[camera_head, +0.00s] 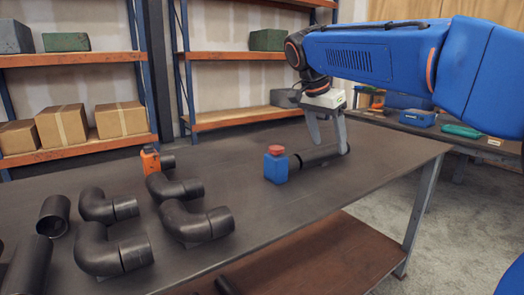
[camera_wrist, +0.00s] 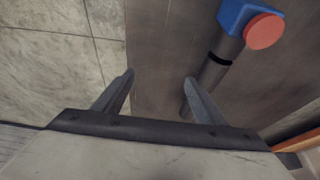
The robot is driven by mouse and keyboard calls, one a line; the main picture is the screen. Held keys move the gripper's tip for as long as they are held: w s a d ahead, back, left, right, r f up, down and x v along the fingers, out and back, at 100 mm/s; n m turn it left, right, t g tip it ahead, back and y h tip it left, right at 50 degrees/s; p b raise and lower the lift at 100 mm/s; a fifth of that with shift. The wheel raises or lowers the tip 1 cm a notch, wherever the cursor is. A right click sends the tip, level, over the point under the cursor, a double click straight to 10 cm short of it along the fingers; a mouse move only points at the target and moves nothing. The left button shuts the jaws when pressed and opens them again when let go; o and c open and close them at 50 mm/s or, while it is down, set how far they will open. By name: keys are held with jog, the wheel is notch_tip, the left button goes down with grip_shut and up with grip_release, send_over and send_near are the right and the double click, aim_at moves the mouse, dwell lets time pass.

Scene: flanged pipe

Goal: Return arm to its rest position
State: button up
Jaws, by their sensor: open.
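My blue arm (camera_head: 390,55) reaches in from the right in the head view. My gripper (camera_head: 328,132) points down near the right part of the dark table, by a short dark pipe (camera_head: 318,156). In the wrist view the two fingers of my gripper (camera_wrist: 158,82) are apart, with nothing between their tips. The pipe (camera_wrist: 212,72) lies beside and partly behind the right finger there. A blue block with a red cap (camera_head: 276,165) sits at the pipe's left end; it also shows in the wrist view (camera_wrist: 247,22). I cannot tell whether a finger touches the pipe.
Several black elbow pipes (camera_head: 198,223) and an orange tool-like object (camera_head: 150,160) are on the table (camera_head: 245,215) at left. Shelves with boxes (camera_head: 120,119) stand behind. Another bench (camera_head: 440,131) holds small items at right. The table's front middle is clear.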

jog(key=s+d+f+n+y, duration=0.1)
jog(key=s+d+f+n, duration=0.3)
jog(key=s, duration=0.4)
jog(key=s+d+f+n+y, duration=0.1)
jog(key=s+d+f+n, duration=0.1)
jog(key=s+d+f, duration=0.5)
jog(key=s+f+n+t+y, duration=0.1)
jog(key=s+f+n, duration=0.4)
jog(key=s+f, duration=1)
jog(key=shift+s+a+t+y, duration=0.15)
jog(key=shift+s+t+y, duration=0.25)
jog(key=shift+t, duration=0.3)
